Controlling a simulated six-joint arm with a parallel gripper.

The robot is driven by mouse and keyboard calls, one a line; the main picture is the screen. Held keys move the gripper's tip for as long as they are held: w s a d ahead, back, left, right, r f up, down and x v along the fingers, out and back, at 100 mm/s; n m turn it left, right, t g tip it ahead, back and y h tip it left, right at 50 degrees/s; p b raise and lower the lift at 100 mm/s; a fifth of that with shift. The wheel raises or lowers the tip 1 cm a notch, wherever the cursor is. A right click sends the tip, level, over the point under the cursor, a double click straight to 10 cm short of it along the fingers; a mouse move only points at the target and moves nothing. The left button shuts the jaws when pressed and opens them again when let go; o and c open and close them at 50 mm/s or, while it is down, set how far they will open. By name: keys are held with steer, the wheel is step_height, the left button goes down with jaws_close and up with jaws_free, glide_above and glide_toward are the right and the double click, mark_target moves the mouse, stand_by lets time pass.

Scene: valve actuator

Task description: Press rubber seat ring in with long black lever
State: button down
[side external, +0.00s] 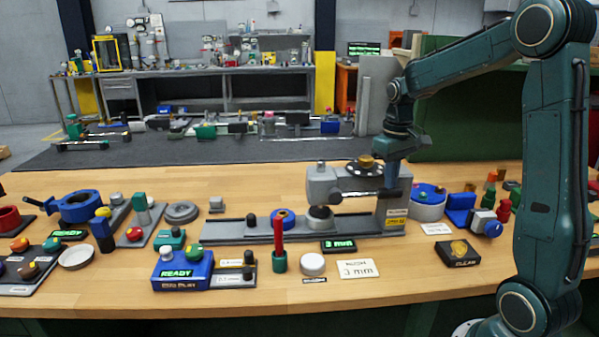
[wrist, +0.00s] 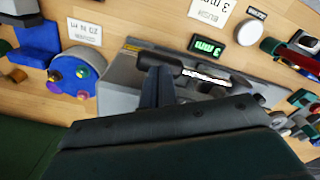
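A grey press (side external: 350,186) stands on a long grey base, with a round ram end (side external: 319,212) at its left. My gripper (side external: 392,183) points down at the press's right end. In the wrist view the long black lever (wrist: 195,73), with a bright silver stretch, runs along the press top. My gripper's fingertips (wrist: 158,70) are close together at the lever's black left end. I cannot tell whether they grip it or only touch it. A blue ring with an orange centre (side external: 283,217) sits on the base left of the ram. I cannot make out the rubber seat ring.
A green 3 mm display (side external: 338,246) and a red upright handle (side external: 279,240) stand in front of the press. A blue round holder (side external: 428,200) stands close at its right. A blue READY box (side external: 182,270) is at front left.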

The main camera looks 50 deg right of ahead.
steer(key=shift+s+f, duration=0.1)
steer(key=shift+f, duration=1.15)
stand_by(0.9)
steer(key=shift+r, duration=0.15)
step_height(320, 180, up, 10)
steer(key=w+a, duration=0.2)
steer(key=shift+r, duration=0.15)
stand_by(1.8)
steer(key=shift+r, duration=0.15)
steer(key=shift+r, duration=2.35)
